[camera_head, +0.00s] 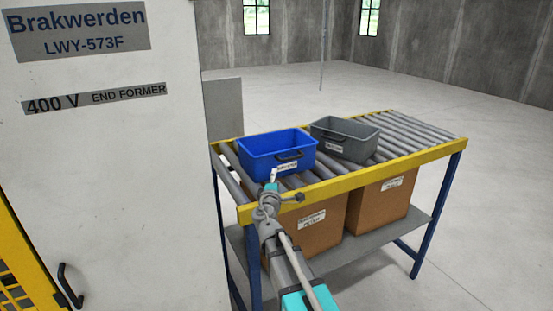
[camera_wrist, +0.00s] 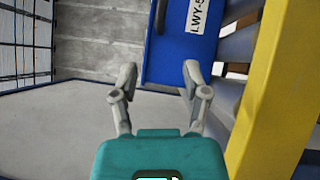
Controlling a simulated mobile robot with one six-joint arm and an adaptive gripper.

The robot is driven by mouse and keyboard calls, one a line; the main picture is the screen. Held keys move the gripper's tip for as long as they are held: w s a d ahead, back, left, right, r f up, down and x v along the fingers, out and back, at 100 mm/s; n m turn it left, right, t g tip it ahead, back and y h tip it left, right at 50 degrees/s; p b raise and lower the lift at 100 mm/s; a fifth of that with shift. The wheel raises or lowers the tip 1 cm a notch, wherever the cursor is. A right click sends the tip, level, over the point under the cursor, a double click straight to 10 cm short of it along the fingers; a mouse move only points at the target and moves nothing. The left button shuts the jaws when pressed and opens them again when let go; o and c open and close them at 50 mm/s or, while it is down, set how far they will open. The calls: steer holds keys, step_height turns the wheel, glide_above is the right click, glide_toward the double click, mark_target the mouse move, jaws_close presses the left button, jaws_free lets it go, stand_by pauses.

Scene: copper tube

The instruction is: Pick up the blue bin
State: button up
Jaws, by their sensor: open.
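The blue bin (camera_head: 272,149) is an open-topped box with a black handle and a white label on its near side. It sits on the left part of a roller table, and its near side also shows at the top of the wrist view (camera_wrist: 165,60). My gripper (camera_wrist: 158,72) is open and empty. Its right fingertip overlaps the bin's lower edge in the wrist view, and its left fingertip lies beside the bin. I cannot tell whether either touches it. In the head view my gripper (camera_head: 273,178) is just in front of the bin, near the label.
A grey bin (camera_head: 345,139) stands right beside the blue one. The roller table (camera_head: 425,131) has a yellow rail (camera_head: 395,160) along its front. Cardboard boxes (camera_head: 320,228) stand on the shelf below. A tall white machine cabinet (camera_head: 110,170) is at the left. Rollers at the right are bare.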

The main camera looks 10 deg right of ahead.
mark_target(279, 158)
steer(key=shift+x, duration=3.05)
steer(key=shift+w+p, duration=0.1)
steer(key=shift+p, duration=0.2)
steer(key=shift+p+x, duration=0.3)
steer(key=shift+x, duration=2.25)
steer(key=shift+a, duration=0.1)
jaws_close()
